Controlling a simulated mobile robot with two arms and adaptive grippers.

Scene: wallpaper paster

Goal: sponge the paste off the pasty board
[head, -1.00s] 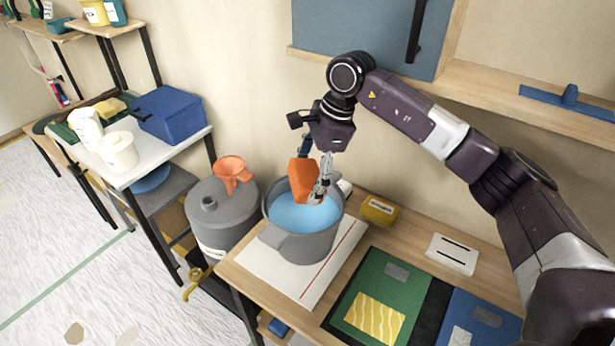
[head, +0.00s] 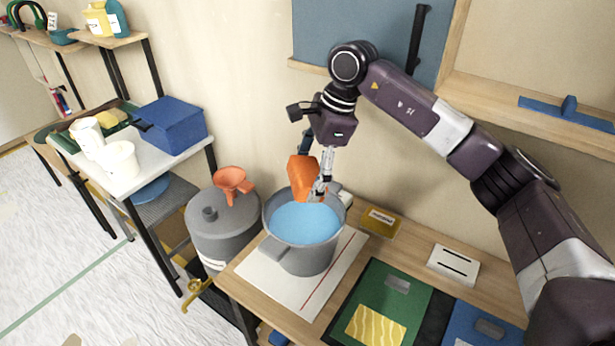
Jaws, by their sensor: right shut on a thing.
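My right gripper (head: 322,184) is shut on an orange sponge (head: 300,178) at the back inner edge of a grey pot (head: 308,258) of blue water (head: 304,222). The sponge hangs tilted, partly behind the fingers. I cannot tell whether its lower end touches the water. A green board (head: 398,293) with a wavy yellow patch (head: 375,325), which looks like paste, lies flat at the front of the wooden table. A blue board (head: 470,318) lies to its right, cut off by the frame and partly behind my arm. My left gripper does not show.
The pot stands on a white sheet with a red line (head: 322,284). A yellow box (head: 381,222) and a white slotted block (head: 454,264) lie along the back. A grey barrel (head: 215,240) with an orange funnel (head: 232,180) stands left of the table.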

